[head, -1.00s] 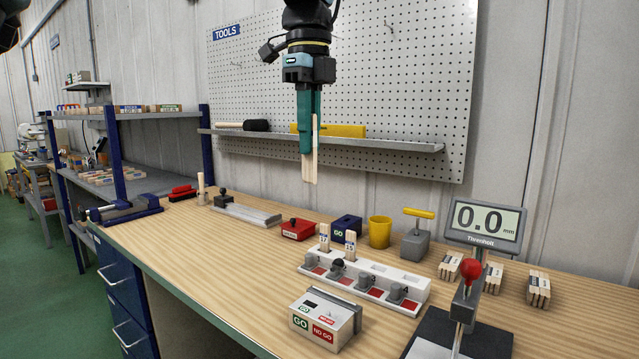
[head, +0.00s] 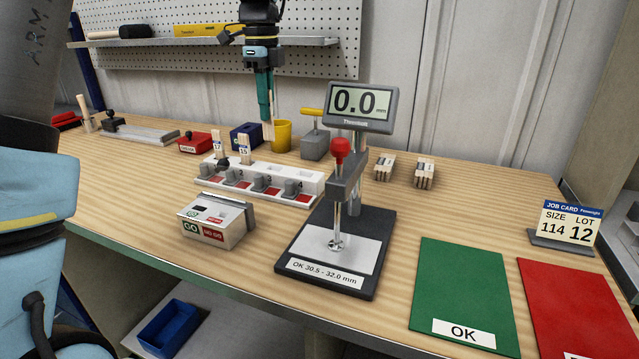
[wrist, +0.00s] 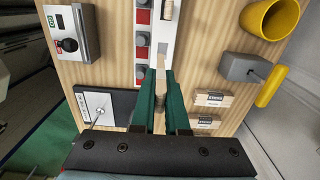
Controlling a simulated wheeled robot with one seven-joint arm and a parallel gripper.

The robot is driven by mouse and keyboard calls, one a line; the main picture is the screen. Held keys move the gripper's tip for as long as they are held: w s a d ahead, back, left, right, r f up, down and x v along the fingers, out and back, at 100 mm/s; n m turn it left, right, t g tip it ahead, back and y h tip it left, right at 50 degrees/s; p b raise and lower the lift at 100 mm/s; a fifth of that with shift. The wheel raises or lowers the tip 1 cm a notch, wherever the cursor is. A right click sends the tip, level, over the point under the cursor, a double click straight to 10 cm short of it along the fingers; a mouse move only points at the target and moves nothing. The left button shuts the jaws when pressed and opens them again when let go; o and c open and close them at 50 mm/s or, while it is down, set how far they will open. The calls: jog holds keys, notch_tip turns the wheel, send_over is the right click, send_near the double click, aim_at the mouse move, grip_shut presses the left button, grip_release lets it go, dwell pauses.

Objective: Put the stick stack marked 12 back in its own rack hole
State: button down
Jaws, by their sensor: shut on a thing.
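My gripper (head: 264,108) points down above the bench, behind the numbered rack, its teal fingers shut on a light wooden stick stack (head: 268,132). In the wrist view, the fingers (wrist: 162,88) hold the stack (wrist: 161,62), whose end appears over or beside the white rack (wrist: 155,42); I cannot tell its height. No mark is readable on the held stack. The white rack (head: 312,188) has a row of grey clamps and red pads. Two tagged stacks stand upright at its left: one (head: 218,140) with an unclear tag, one (head: 244,145) marked 15.
A yellow cup (head: 282,136), a grey block with yellow handle (head: 315,146) and a blue box (head: 245,135) stand near the gripper. The gauge (head: 345,185) stands right of the rack, the GO box (head: 215,220) in front.

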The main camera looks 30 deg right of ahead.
aim_at(273, 133)
jog(key=f, duration=0.4)
jog(key=d+f+p, duration=0.1)
jog(key=f, duration=0.1)
jog(key=shift+s+f, duration=0.1)
jog(key=shift+f, duration=0.05)
jog(key=shift+a+f+p, duration=0.15)
jog(key=shift+f+p, duration=0.15)
jog(key=shift+f, duration=1.8)
jog(key=shift+f, duration=0.2)
jog(key=c, duration=0.9)
grip_release()
jog(key=shift+r, duration=0.1)
notch_tip(273, 133, up, 12)
jog(key=shift+r+b, duration=0.15)
jog(key=shift+b, duration=0.55)
